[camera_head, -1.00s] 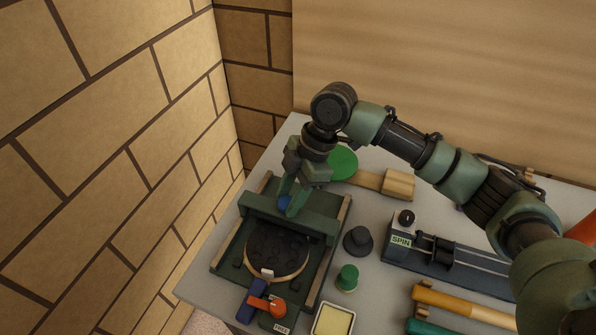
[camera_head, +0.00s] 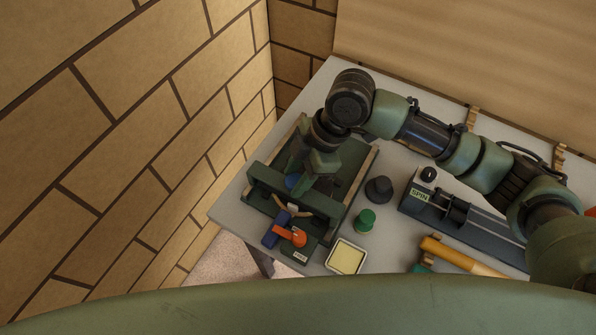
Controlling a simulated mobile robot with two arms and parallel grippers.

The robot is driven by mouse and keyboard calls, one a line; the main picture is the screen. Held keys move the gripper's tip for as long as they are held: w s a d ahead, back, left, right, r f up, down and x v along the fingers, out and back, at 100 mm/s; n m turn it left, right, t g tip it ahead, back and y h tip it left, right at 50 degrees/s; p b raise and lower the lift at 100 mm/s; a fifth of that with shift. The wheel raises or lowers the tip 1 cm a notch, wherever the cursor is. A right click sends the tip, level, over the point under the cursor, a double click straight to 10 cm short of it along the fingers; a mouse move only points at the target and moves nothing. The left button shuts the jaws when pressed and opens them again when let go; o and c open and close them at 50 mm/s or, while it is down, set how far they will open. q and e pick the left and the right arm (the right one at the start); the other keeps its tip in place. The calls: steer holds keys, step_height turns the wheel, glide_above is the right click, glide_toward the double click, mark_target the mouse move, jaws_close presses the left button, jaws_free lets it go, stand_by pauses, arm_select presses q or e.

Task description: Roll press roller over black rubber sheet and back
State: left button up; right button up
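The press roller (camera_head: 265,180) is a dark green bar lying across the press bed (camera_head: 362,171), near its front end. My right gripper (camera_head: 296,184) comes down onto the roller from behind. Its fingers are around a blue grip (camera_head: 292,181) on the roller and look closed on it. The black rubber sheet, a dark round piece with a tan edge, is mostly hidden under the roller and gripper. A bit of the tan edge (camera_head: 294,207) shows just in front of the bar. My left gripper is not in view.
A grey SPIN device (camera_head: 450,212) and yellow handle (camera_head: 465,256) lie further right. A brick wall is close on the left.

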steer(key=shift+o, duration=1.4)
steer(key=shift+s+a, duration=0.1)
steer(key=shift+s, duration=0.1)
steer(key=shift+w+r, duration=0.1)
steer(key=b+v, duration=0.1)
steer(key=v, duration=0.6)
steer(key=shift+r+b, duration=0.3)
steer(key=shift+b, duration=0.05)
